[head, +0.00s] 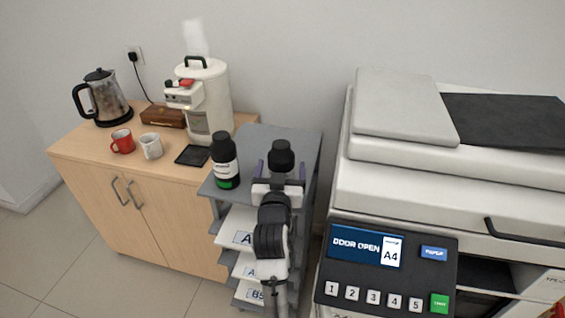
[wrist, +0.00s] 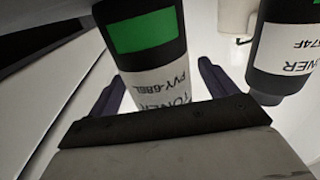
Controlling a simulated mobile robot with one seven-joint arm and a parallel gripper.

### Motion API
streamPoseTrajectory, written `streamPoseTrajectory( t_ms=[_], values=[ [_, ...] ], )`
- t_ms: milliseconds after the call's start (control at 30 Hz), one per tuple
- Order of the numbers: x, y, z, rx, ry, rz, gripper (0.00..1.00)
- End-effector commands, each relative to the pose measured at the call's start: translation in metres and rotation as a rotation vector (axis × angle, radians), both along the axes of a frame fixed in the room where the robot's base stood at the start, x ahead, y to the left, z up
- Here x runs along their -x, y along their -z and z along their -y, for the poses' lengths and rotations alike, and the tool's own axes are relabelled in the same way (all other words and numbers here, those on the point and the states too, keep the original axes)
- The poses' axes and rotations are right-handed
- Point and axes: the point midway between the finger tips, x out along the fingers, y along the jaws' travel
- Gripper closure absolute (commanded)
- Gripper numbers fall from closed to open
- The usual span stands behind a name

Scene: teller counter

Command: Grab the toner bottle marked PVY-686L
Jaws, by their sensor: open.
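The toner bottle marked PVY-686L (wrist: 155,80) is dark with a white label and a green band. Its lettering appears upside down in the wrist view. In the head view its black cap (head: 281,154) shows just beyond my gripper, which hides most of its body. My gripper (head: 281,172) is open, and its purple fingers show on either side of this bottle. The wrist view also shows my gripper (wrist: 162,85) with the bottle between the fingers; I cannot tell whether they touch it.
A second dark toner bottle (head: 225,162), its label ending in 574F in the wrist view (wrist: 282,50), stands to the left on the grey shelf unit (head: 262,135). A printer (head: 425,190) stands to the right. A wooden cabinet (head: 165,195) holds a kettle, mugs and a white machine.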

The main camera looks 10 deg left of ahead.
Motion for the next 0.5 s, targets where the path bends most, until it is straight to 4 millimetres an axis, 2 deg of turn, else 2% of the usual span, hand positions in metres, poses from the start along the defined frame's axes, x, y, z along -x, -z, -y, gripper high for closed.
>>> streamPoseTrajectory(
  t_ms=[333,500],
  values=[
    [0.0021,-0.0003,0.0000,0.000,0.000,0.001,0.16],
    [0.0020,-0.0002,0.0000,0.000,0.000,0.000,0.38]
  ],
)
